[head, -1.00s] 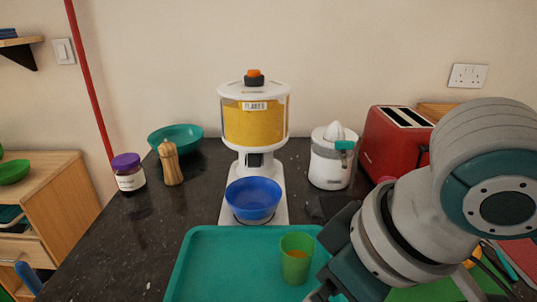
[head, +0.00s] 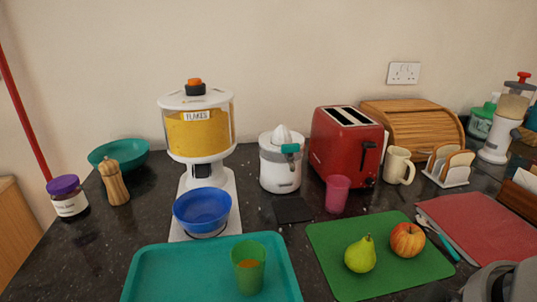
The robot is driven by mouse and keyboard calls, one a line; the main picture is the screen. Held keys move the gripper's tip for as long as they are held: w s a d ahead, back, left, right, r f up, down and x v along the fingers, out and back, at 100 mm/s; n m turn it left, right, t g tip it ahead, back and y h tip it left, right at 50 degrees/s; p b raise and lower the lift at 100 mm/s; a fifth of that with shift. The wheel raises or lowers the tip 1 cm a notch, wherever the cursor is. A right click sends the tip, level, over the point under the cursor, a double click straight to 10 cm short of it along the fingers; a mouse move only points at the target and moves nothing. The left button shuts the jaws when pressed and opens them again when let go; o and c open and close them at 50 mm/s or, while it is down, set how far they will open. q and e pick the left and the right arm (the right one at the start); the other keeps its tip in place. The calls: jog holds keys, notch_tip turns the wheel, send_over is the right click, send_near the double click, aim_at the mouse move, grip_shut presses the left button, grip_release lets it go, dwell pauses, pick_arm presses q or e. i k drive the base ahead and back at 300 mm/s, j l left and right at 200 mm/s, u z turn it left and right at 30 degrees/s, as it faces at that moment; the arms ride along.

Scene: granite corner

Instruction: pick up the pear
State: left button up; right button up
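The green pear (head: 361,255) stands upright on the green cutting mat (head: 330,233), stem up. It sits left of a red and yellow apple (head: 407,240) on the same mat, with a small gap between them. A grey piece of my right arm (head: 495,284) shows at the bottom right corner, right of the mat. Its gripper is outside the picture. My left gripper is not in view either. Nothing hides the pear.
A teal tray (head: 160,268) with a green cup (head: 248,268) lies left of the mat. A pink cup (head: 337,194) and red toaster (head: 338,147) stand behind it. A red mat (head: 480,222) and utensils lie right. Black countertop shows between tray and mat.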

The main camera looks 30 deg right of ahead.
aim_at(360, 256)
jog(key=z, duration=1.75)
